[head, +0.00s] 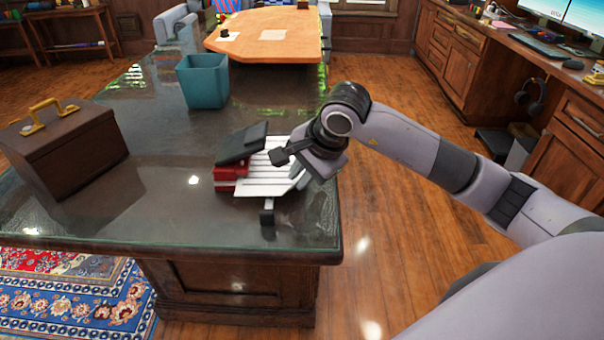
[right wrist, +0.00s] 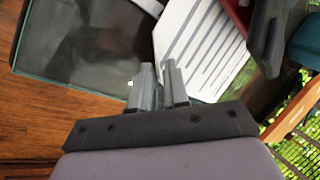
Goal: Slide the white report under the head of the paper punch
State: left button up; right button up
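The white report (head: 268,180) lies on the dark glass-topped table, with dark lines across it. Its left end meets the red paper punch (head: 230,175), whose black head (head: 242,143) sits raised and tilted above. How far it reaches beneath the head is hidden. My right gripper (head: 298,178) is low at the report's right edge. In the right wrist view my fingers (right wrist: 158,66) are close together by the near edge of the report (right wrist: 205,45); no sheet clearly shows between them. The punch's dark head (right wrist: 265,35) is at upper right there. My left gripper is out of view.
A small dark-grey piece (head: 267,214) stands just in front of the report. A teal bin (head: 203,82) stands behind the punch, and a brown box (head: 62,148) with a brass handle is at left. The table's right edge is close to my right gripper.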

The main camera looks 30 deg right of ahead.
jog(key=shift+o, duration=0.6)
jog(key=v, duration=0.7)
jog(key=shift+r, duration=0.1)
